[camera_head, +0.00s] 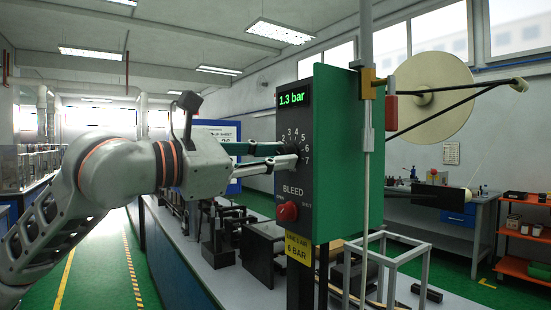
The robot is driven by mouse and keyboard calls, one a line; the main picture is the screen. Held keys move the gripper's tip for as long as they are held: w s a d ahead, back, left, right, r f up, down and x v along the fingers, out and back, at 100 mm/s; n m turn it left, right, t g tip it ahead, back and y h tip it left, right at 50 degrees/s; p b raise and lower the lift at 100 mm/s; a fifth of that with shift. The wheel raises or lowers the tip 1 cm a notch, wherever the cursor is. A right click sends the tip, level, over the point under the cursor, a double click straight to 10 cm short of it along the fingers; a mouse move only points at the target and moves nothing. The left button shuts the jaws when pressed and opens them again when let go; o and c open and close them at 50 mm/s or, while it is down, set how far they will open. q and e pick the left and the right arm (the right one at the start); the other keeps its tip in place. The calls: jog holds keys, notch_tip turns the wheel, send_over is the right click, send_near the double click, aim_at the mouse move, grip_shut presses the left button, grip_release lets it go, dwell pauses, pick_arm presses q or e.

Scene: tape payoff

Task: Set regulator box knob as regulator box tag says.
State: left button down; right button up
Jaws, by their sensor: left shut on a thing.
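The regulator box (335,190) is green with a dark front panel, upright on a dark post. Its display (292,98) reads 1.3 bar in green. Below the display is a dial with a numbered scale, of which 2 to 7 can be read. My left gripper (291,154) reaches in from the left and is shut on the dark regulator box knob (300,151), which its fingers mostly hide. I cannot tell where the knob points. The yellow regulator box tag (298,247) hangs under the panel and reads 6 BAR. My right gripper is not in view.
A red BLEED knob (287,211) sits on the panel below the dial. A large cream tape reel (434,97) with black arms stands to the right. A light metal frame (400,256) and dark fixtures are on the bench (192,262) below.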

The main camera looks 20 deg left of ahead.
pick_arm(q)
jog(key=m, duration=0.7)
jog(key=m+p, duration=0.1)
jog(key=m, duration=0.6)
jog(key=m+h+p, duration=0.1)
jog(key=m, duration=0.6)
jog(key=shift+a+r+g, duration=0.1)
jog(key=shift+r+g, duration=0.15)
jog(key=shift+g, duration=0.15)
jog(key=m+p, duration=0.1)
jog(key=m, duration=0.2)
jog(key=shift+m+p, duration=0.95)
jog(key=shift+m, duration=1.55)
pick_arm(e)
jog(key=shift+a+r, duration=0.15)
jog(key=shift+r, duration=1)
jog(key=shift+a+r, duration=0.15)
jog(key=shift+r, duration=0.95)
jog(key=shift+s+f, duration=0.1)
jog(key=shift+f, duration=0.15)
pick_arm(q)
jog(key=c, duration=1.8)
grip_release()
